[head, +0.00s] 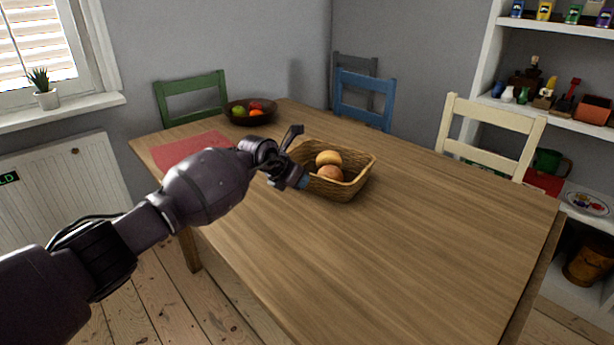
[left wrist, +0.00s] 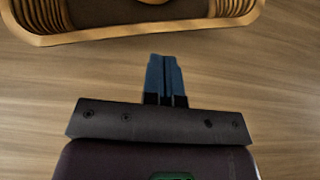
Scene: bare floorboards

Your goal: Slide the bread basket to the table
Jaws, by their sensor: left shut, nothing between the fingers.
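The wicker bread basket (head: 343,190) stands on the wooden table (head: 420,230), with two round bread rolls (head: 329,172) in it. My left gripper (head: 303,182) is at the basket's left side in the head view, low over the table. In the left wrist view, the shut blue fingers (left wrist: 165,75) point toward the basket's near rim (left wrist: 140,34), with a narrow strip of table between them. Nothing is between the fingers. The head view does not show clearly whether the gripper touches the basket. My right gripper is in neither view.
A dark fruit bowl (head: 249,114) stands at the table's far end, near a red placemat (head: 190,149). Green (head: 190,97), blue (head: 365,100) and cream (head: 490,133) chairs stand around the table. The tabletop right of and in front of the basket is clear.

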